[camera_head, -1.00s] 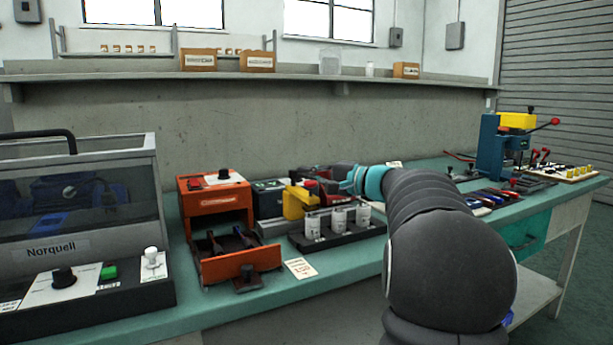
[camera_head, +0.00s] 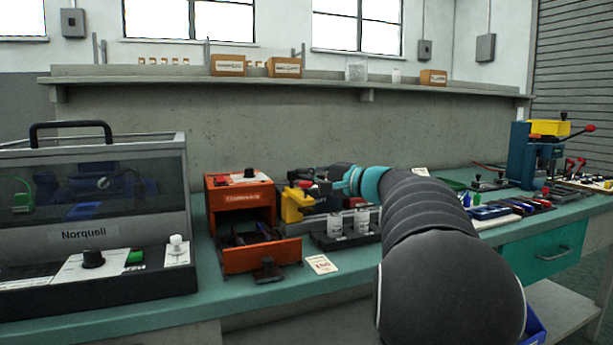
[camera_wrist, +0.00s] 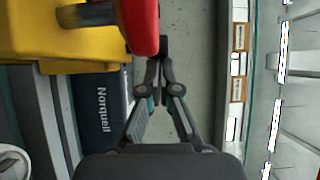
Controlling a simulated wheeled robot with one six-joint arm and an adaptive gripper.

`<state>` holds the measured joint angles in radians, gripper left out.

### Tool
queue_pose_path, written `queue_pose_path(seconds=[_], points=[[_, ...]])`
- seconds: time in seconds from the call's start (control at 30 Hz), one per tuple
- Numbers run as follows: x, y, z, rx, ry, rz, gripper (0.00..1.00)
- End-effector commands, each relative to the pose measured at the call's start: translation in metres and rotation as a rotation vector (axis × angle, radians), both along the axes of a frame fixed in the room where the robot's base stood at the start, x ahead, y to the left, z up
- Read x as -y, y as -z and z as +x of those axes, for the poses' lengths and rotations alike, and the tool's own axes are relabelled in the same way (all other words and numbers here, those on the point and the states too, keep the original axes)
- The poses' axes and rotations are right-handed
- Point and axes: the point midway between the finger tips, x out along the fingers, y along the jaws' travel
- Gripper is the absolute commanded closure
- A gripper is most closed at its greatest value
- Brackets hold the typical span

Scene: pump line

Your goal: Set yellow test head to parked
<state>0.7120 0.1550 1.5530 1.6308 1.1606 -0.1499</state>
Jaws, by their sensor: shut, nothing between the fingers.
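The yellow test head (camera_head: 293,205) stands on the bench just right of the orange case in the head view. In the wrist view its yellow body (camera_wrist: 60,35) fills the upper left, with a rounded red part (camera_wrist: 142,22) on its near side. My gripper (camera_head: 322,186) is at the right side of the yellow head, near its top. In the wrist view the gripper (camera_wrist: 163,60) has its fingers together and empty, with the tips close beside the red part. I cannot tell whether they touch. My arm hides what lies behind it on the bench.
The orange case (camera_head: 240,207) stands left of the head. White cylinders (camera_head: 335,226) sit in a black rack in front. The clear-lidded Norquell machine (camera_head: 90,215) fills the left. A blue press (camera_head: 521,155) stands at the right. The wall shelf (camera_head: 200,77) runs above.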

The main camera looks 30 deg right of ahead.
Motion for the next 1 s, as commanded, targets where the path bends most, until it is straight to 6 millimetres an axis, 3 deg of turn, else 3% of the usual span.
queue_pose_path(seconds=[0.17, 0.5, 0.7, 1.0], points=[[0.033, 0.000, 0.006, -0.002, 0.008, 0.004, 1.00], [0.063, 0.001, -0.057, -0.001, 0.012, 0.002, 1.00], [0.071, 0.001, -0.078, -0.001, 0.007, 0.003, 1.00], [0.074, 0.001, -0.085, -0.001, 0.007, 0.003, 1.00]])
